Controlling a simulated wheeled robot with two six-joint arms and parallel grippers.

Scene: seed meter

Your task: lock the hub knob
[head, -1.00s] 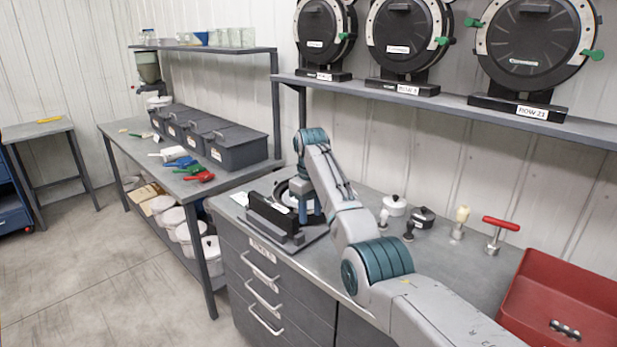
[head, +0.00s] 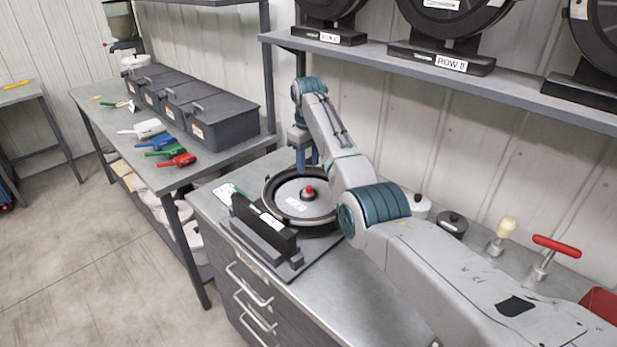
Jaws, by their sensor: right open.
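The seed meter (head: 272,207) lies face up on the bench in a dark stand. It has a round black rim and a light grey plate with a white label. The hub knob (head: 309,190) is a small red-topped knob on a dark hub at the plate's centre. My right gripper (head: 307,166) points down near the meter's far rim, behind the knob in the picture. It looks apart from the knob, and nothing shows in its jaws. My forearm hides the meter's right edge. My left gripper is out of view.
A dark upright block (head: 264,226) stands at the meter's front. To the right are a dark lidded pot (head: 452,224), a cream-knobbed tool (head: 501,235) and a red-handled tool (head: 551,250). A shelf (head: 400,68) with upright meters runs above. Scoops and grey bins fill the left bench.

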